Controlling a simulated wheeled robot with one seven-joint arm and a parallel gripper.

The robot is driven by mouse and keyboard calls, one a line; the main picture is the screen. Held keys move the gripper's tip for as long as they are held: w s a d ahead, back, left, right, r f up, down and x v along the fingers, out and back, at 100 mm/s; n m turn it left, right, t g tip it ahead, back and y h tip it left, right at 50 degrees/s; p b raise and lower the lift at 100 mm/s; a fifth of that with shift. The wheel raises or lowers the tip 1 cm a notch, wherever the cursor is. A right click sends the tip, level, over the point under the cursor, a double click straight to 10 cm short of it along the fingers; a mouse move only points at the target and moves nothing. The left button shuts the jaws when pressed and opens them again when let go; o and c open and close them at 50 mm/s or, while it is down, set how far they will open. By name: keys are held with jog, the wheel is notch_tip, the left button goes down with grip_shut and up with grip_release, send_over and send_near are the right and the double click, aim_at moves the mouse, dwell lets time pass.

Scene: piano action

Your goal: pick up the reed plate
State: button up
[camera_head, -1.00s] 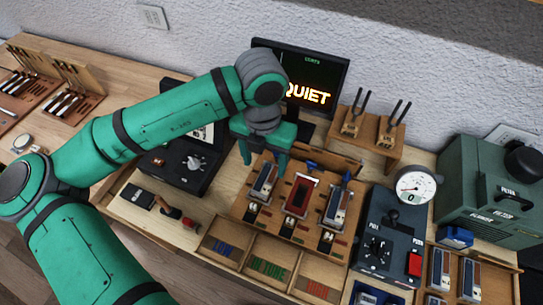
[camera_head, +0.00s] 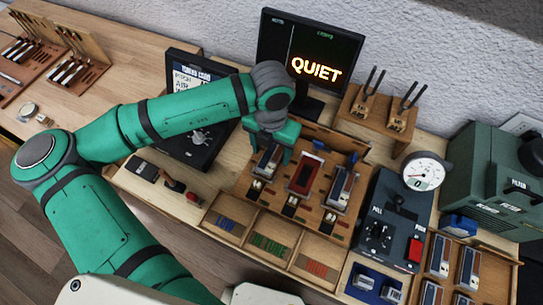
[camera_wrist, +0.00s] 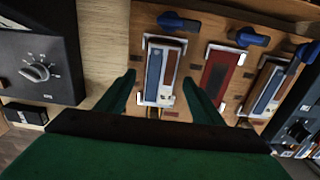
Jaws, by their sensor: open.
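A reed plate (camera_wrist: 162,72), pale-framed with blue and brown strips, lies in the left slot of the wooden board (camera_head: 254,183). It also shows in the head view (camera_head: 267,162), partly hidden by my gripper (camera_head: 281,152). In the wrist view my gripper (camera_wrist: 160,77) is open, with one finger on each side of this plate and nothing held. I cannot tell how far above it the fingertips are. A similar plate (camera_head: 342,188) lies in the right slot. The middle slot shows a dark red surface (camera_head: 304,175) with pale corners.
Blue-handled clamps (camera_wrist: 180,22) stand at the slots' far ends. Labelled trays (camera_head: 269,245) lie in front. A black control box (camera_head: 382,232) and dial gauge (camera_head: 424,172) stand right, and more plates (camera_head: 438,256) lie beyond. A monitor (camera_head: 310,55) reading QUIET stands behind.

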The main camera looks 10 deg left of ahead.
jog(key=shift+f, duration=0.8)
jog(key=shift+c, duration=0.2)
jog(key=c, duration=1.2)
jog(key=shift+o, duration=0.2)
